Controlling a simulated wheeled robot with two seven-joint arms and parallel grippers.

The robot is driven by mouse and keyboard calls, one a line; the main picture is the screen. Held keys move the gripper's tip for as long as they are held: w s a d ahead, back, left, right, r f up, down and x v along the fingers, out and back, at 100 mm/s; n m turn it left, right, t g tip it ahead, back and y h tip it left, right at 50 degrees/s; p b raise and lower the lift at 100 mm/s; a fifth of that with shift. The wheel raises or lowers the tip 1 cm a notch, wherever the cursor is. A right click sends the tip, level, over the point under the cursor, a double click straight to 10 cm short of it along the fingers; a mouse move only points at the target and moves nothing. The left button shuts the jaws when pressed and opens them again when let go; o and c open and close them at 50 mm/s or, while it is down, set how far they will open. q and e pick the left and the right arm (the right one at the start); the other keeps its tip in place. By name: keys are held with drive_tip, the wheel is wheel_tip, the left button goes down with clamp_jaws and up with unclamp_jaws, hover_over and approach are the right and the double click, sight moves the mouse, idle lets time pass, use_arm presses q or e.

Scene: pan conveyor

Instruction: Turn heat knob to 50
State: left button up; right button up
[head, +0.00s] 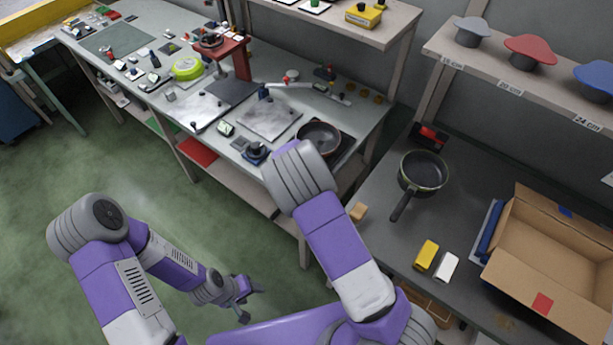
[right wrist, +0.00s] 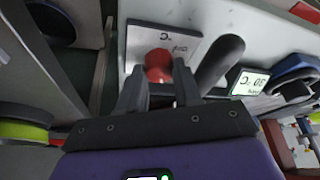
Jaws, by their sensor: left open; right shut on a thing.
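The red heat knob (right wrist: 158,64) sits on a white plate (right wrist: 135,42) with upside-down lettering in the right wrist view. My right gripper (right wrist: 158,82) has one dark finger on each side of the knob and is shut on it. A small display (right wrist: 249,83) stands to the right; its digits appear upside down and are hard to read with certainty. In the head view my right arm hides this gripper and the knob. My left gripper (head: 245,287) is open and empty, low over the green floor.
A dark pan (head: 318,136) sits at the workbench's front right corner. Another pan (head: 423,171) lies on the right table near an open cardboard box (head: 545,270). A dark rounded handle (right wrist: 220,62) rises close beside the right gripper. Open floor lies around the left arm.

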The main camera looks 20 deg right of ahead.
drive_tip(key=shift+m+h+p, duration=0.3)
drive_tip(key=shift+m+p, duration=0.05)
drive_tip(key=shift+m, duration=0.55)
drive_tip(key=shift+g, duration=0.3)
drive_tip(key=o, duration=0.8)
drive_tip(key=shift+c, duration=0.2)
